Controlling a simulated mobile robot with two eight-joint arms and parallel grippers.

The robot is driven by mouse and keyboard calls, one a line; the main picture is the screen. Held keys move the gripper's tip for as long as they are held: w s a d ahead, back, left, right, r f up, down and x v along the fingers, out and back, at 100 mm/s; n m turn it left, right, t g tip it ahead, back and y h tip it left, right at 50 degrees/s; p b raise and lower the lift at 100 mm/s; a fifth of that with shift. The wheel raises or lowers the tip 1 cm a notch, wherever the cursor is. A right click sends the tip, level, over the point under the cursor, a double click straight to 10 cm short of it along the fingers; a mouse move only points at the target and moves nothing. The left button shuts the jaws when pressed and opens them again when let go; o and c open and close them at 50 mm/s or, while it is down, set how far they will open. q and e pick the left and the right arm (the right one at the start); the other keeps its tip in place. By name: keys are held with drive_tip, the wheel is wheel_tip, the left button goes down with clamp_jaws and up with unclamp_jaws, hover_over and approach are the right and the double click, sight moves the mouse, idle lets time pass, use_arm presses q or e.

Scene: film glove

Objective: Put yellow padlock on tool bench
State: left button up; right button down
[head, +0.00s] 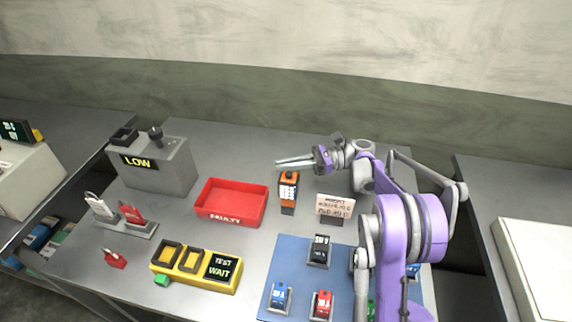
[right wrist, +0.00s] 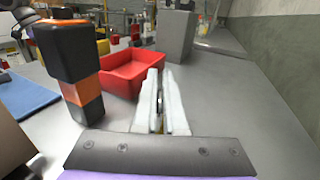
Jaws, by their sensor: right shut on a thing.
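My right gripper (head: 279,163) reaches left over the back of the middle grey bench (head: 258,150), behind the orange-black device. In the right wrist view its two pale fingers (right wrist: 162,98) are shut on a thin thing. A small yellow bit (right wrist: 160,127) and a grey edge show between them; it fits the yellow padlock, but most of it is hidden. In the head view the held thing cannot be made out. A red padlock (head: 115,259) stands at the bench's front left. No label tells which bench is the tool bench. My left gripper is not in view.
A red FAULTY tray (head: 207,213), a grey LOW box (head: 175,170), the orange-black device (head: 288,192), a card sign (head: 335,207) and a yellow tester (head: 195,281) stand on the bench. A blue mat (head: 285,255) holds several small devices. Bare bench lies behind the tray.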

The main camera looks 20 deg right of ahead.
drive_tip(key=shift+f, duration=0.1)
drive_tip(key=c, duration=1)
unclamp_jaws()
drive_tip(key=shift+d, duration=0.1)
drive_tip(key=v, duration=0.7)
drive_tip(key=shift+d, duration=0.1)
